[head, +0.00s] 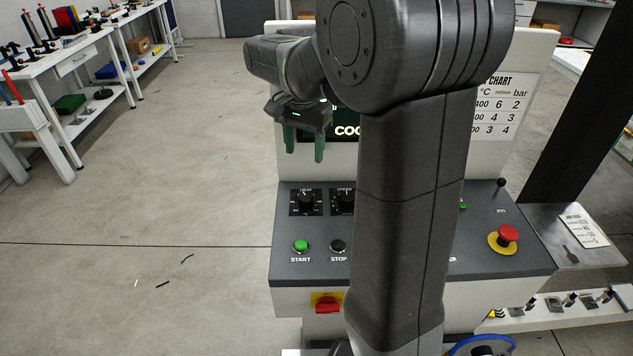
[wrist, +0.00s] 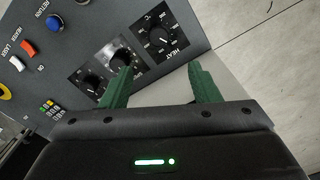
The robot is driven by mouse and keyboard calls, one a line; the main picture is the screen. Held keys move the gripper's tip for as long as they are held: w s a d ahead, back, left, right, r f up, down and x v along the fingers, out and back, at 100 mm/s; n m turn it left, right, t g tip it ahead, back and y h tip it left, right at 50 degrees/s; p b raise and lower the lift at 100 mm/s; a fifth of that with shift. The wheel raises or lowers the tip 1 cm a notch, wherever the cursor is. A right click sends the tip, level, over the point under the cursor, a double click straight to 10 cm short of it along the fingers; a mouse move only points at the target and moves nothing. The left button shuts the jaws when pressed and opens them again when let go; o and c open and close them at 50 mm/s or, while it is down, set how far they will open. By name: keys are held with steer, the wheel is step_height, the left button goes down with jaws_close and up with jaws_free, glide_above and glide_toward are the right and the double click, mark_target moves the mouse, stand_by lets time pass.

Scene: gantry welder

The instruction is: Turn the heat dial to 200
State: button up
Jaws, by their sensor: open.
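The heat dial (head: 305,201) is a black knob on a black square plate labelled HEAT, at the left of the sloped grey control panel (head: 310,272). The heat dial also shows in the wrist view (wrist: 158,37), with a scale around it; its setting is too small to read. My gripper (head: 304,147) has two green fingers and is open and empty. In the head view it hangs above the heat dial, in front of the screen, apart from the panel. In the wrist view the dial lies beyond and between my fingertips (wrist: 160,68).
The speed dial (head: 344,201) sits just right of the heat dial. A green start button (head: 301,246) and black stop button (head: 338,247) are below. A red emergency stop (head: 507,234) is at the right. My arm hides the panel's middle and part of the chart (head: 505,110).

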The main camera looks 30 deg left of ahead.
mark_target(306, 196)
step_height(306, 196, down, 13)
steer(key=shift+s+d+f+p, duration=0.1)
steer(key=shift+s+f+p, duration=0.1)
steer(key=shift+p, duration=0.1)
steer(key=c, duration=1)
